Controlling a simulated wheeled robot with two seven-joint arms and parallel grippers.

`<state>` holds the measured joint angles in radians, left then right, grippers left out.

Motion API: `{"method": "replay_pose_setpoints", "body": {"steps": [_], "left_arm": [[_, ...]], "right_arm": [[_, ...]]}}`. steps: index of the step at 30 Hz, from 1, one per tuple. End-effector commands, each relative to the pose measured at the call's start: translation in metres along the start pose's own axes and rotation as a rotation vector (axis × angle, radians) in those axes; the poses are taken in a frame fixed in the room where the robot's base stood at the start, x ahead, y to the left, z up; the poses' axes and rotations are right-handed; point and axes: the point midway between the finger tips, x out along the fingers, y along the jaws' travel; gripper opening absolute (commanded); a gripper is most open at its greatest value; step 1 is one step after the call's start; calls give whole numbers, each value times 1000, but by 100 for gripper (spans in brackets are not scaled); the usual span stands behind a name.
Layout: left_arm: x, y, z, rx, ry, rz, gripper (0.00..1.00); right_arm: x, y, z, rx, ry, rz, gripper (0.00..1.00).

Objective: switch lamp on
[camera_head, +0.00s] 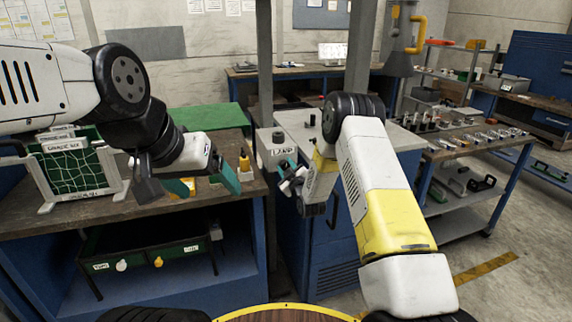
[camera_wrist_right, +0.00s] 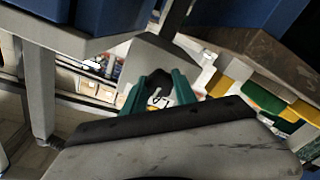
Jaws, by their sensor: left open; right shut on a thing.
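A pale grey box labelled LAMP (camera_head: 267,146) is mounted between the two benches in the head view, with a dark knob (camera_head: 278,137) on its upper part. My right gripper (camera_head: 287,177) is just below and in front of this box. In the right wrist view its green fingers (camera_wrist_right: 160,90) are shut on a dark switch part (camera_wrist_right: 156,78) at a grey housing, beside a small white marked plate. The switch's exact position is hard to read. My left gripper (camera_head: 206,183) is open and empty near the left bench's front edge.
The left bench (camera_head: 80,213) carries a green netted frame (camera_head: 75,168), a green mat (camera_head: 200,121) and small yellow items. A grey post (camera_head: 265,70) rises behind the lamp box. A trolley (camera_head: 470,205) with several metal parts stands right.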

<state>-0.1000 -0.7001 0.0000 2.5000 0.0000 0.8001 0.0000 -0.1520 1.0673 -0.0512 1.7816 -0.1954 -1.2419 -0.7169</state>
Motion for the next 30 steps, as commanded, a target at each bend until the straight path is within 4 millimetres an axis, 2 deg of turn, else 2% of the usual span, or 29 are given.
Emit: {"method": "replay_pose_setpoints", "body": {"steps": [30], "left_arm": [[0,0,0,0,0,0,82]], "right_arm": [[0,1,1,941,0,2,0]]}}
